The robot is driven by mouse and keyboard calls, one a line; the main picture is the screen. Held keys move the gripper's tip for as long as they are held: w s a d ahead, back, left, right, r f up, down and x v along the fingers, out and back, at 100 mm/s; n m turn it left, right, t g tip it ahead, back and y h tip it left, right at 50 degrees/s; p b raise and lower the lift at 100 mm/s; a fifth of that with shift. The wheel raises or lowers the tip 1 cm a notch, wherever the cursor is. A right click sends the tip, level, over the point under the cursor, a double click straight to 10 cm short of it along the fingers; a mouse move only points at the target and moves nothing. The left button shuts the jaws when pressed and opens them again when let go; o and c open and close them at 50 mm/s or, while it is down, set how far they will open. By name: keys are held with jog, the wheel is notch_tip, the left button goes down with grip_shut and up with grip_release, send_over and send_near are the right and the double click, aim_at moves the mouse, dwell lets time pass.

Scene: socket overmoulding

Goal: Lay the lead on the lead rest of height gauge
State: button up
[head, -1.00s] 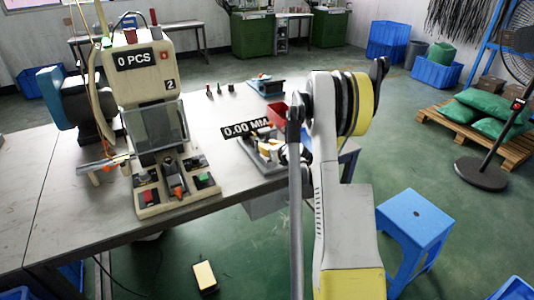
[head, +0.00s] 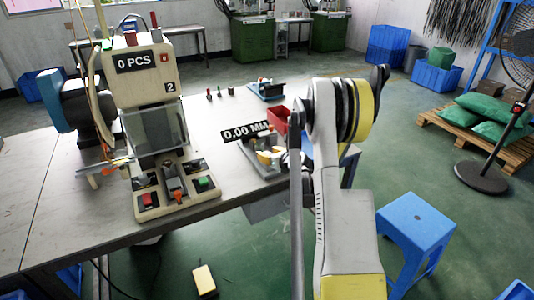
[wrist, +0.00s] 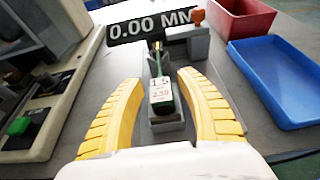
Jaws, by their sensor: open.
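The height gauge (wrist: 190,45), a grey block with an orange part on top, stands below a "0.00 MM" display (wrist: 150,25). What appears to be the lead (wrist: 158,62), a thin dark strand with a dark green end and a white label, lies along the gauge's grey base (wrist: 165,130). How exactly it sits on the lead rest is too small to tell. My gripper (wrist: 157,80) is open, its yellow fingers on either side of the green end with gaps between. In the head view the gauge (head: 258,146) is partly hidden by my arm.
A blue tray (wrist: 280,80) and a red bin (wrist: 235,15) lie to the right of the gauge. The press machine (head: 145,80) with its button panel (head: 178,190) stands to the left. Bare grey tabletop lies between. A blue stool (head: 415,225) stands on the floor.

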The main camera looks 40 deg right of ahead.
jog(key=p+v, duration=0.3)
jog(key=v, duration=0.8)
jog(key=a+r+n+g+y, duration=0.1)
jog(key=a+r+n+y, duration=0.1)
jog(key=a+r+n, duration=0.7)
jog(key=a+r+n+g+y, duration=0.1)
jog(key=a+r+n+g, duration=0.1)
jog(key=a+n, duration=0.85)
jog(key=s+a+r+n+g, duration=0.3)
jog(key=s+a+n, duration=1.5)
jog(key=s+n, duration=0.1)
jog(key=shift+s+a+r, duration=0.2)
jog(key=shift+s+a, duration=0.15)
jog(key=shift+s, duration=0.05)
